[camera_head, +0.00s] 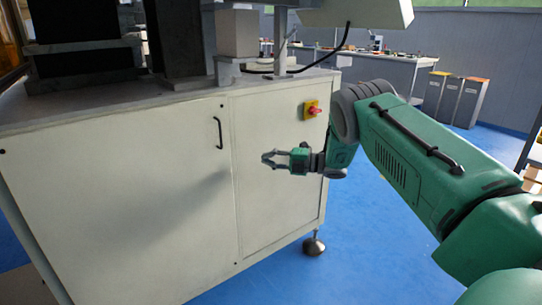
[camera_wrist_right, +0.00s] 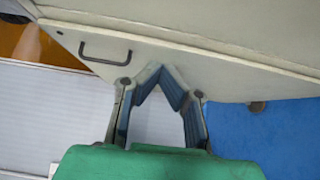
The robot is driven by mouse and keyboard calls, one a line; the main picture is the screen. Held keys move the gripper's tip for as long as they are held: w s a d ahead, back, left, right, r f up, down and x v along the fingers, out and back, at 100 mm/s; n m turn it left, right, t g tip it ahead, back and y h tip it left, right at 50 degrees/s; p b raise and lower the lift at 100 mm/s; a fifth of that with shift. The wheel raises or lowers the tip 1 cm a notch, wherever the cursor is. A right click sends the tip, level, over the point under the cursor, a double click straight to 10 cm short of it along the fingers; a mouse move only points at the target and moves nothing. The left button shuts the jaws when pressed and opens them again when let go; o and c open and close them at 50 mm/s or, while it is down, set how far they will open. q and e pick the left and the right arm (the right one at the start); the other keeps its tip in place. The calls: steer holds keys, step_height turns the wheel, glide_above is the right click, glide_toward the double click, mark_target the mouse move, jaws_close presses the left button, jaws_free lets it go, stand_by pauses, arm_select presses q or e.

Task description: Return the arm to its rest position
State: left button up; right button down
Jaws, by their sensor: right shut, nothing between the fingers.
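My right arm (camera_head: 415,150) is green with grey joints and comes in from the right in the head view. Its gripper (camera_head: 268,158) points left in front of the white cabinet (camera_head: 130,190) of the coil winder, below the worktop. In the right wrist view the two fingers of the gripper (camera_wrist_right: 160,72) come together at their tips, with nothing between them. The cabinet door with its dark handle (camera_wrist_right: 105,52) lies beyond the fingers. I cannot tell how far the fingertips are from the cabinet. My left gripper does not show.
A red and yellow switch (camera_head: 312,110) sits on the cabinet's right part, near my right wrist. A black handle (camera_head: 219,133) is on the door. A bench (camera_head: 385,75) and grey bins (camera_head: 450,97) stand behind. Blue floor (camera_head: 370,240) is open at the right.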

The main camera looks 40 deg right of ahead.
steer(key=s+a+f+m+h+p, duration=0.3)
steer(key=a+f+m+h+p, duration=0.35)
steer(key=a+f+m, duration=0.55)
steer(key=s+a+f+m+g+h+p, duration=0.1)
steer(key=s+a+f+m+g+h, duration=0.25)
steer(key=s+m, duration=0.5)
arm_select(q)
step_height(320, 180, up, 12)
steer(key=p, duration=0.4)
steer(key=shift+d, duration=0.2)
arm_select(e)
steer(key=s+a+m+g, duration=0.2)
steer(key=s+a+g, duration=0.2)
steer(key=s, duration=1.2)
steer(key=s+a+r+m+g+h, duration=0.1)
steer(key=s+a+g, duration=0.3)
steer(key=s, duration=1.2)
steer(key=shift+s+r+m+g, duration=0.2)
steer(key=shift+s+m+g, duration=0.2)
steer(key=shift+m+g, duration=0.45)
